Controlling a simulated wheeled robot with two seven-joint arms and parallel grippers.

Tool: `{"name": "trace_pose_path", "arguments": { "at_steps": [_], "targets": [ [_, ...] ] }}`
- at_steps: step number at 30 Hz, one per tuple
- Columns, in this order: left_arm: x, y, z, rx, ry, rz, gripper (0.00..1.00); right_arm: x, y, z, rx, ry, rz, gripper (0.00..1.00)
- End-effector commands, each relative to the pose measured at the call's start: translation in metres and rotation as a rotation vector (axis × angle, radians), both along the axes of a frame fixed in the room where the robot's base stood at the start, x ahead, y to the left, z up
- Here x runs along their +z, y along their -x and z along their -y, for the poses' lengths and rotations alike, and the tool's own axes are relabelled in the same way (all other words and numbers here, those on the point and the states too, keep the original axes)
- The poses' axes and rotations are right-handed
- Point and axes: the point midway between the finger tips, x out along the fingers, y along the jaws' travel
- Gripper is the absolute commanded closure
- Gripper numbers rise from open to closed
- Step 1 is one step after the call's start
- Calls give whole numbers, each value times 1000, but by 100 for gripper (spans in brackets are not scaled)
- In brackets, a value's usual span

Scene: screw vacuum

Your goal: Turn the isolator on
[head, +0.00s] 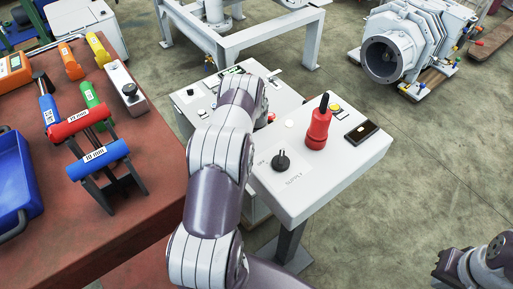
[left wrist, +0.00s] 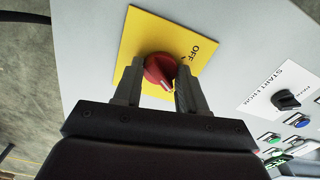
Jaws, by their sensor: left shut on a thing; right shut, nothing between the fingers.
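The isolator is a red rotary knob (left wrist: 160,72) on a yellow plate (left wrist: 140,38) marked OFF, on a pale panel in the left wrist view. My left gripper (left wrist: 160,85) has one finger on each side of the knob and is shut on it. In the head view my left arm covers this gripper and the isolator. My right gripper (head: 450,264) is at the lower right edge of the head view, away from the console, shut and empty.
The control console (head: 335,178) has a black SUPPLY switch (head: 282,161) and a red handle (head: 318,127). In the left wrist view a black selector (left wrist: 286,99) and several coloured buttons are to the right.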

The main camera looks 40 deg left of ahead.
Motion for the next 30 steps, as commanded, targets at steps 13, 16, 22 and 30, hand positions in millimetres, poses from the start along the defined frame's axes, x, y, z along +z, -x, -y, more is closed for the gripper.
{"name": "trace_pose_path", "arguments": {
  "at_steps": [13,16,22,30],
  "targets": [
    [0,0,0,-184,0,0,89,1,0,0,0,0,0,100],
    [0,0,0,-196,0,0,89,1,0,0,0,0,0,100],
    [0,0,0,-204,0,0,89,1,0,0,0,0,0,100],
    [0,0,0,-204,0,0,49,1,0,0,0,0,0,100]
  ]
}}
